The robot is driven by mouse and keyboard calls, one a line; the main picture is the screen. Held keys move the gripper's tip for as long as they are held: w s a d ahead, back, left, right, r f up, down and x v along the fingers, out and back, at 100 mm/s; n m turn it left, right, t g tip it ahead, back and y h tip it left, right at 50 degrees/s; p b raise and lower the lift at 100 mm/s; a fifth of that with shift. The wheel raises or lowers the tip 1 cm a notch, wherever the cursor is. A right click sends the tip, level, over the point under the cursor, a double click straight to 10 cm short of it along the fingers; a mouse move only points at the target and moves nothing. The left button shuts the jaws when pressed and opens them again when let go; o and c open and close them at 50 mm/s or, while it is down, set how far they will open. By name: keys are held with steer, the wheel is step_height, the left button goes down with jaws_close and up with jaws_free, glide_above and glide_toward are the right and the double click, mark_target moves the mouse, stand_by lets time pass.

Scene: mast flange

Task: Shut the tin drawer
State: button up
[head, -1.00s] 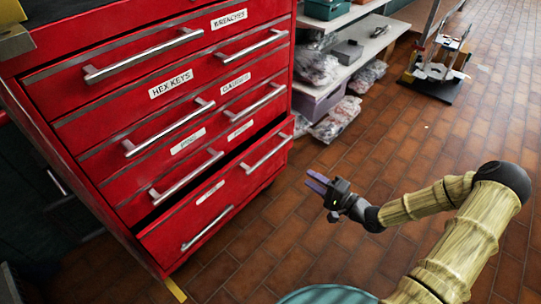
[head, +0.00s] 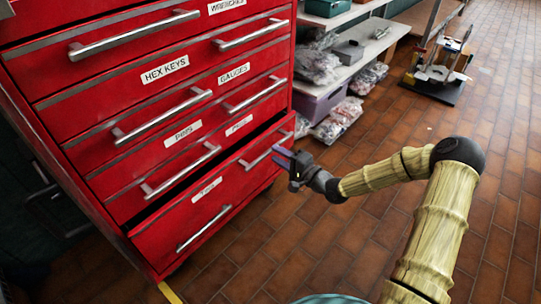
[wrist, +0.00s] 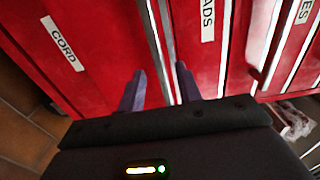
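The red tool cabinet (head: 100,130) fills the left of the head view. A lower drawer (head: 165,235) stands out from it, with a dark gap above its front; its small label (head: 206,189) is too blurred to read surely as tin. My gripper (head: 281,157) is just in front of the cabinet's lower right side, beside a bar handle (head: 262,157). In the wrist view my gripper (wrist: 159,80) has its two fingers apart with nothing held, pointing at a red front with a bright bar beyond and between them. Contact cannot be told.
Other shut drawers carry labels such as HEX KEYS (head: 165,70) and GAUGES (head: 234,74). A CORD label (wrist: 62,43) shows in the wrist view. Shelves with bagged parts (head: 338,118) stand behind on the right. The brown tiled floor (head: 330,250) is open.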

mark_target(272, 152)
steer(key=shift+b+x, duration=0.6)
steer(key=shift+x, duration=1.3)
jaws_close()
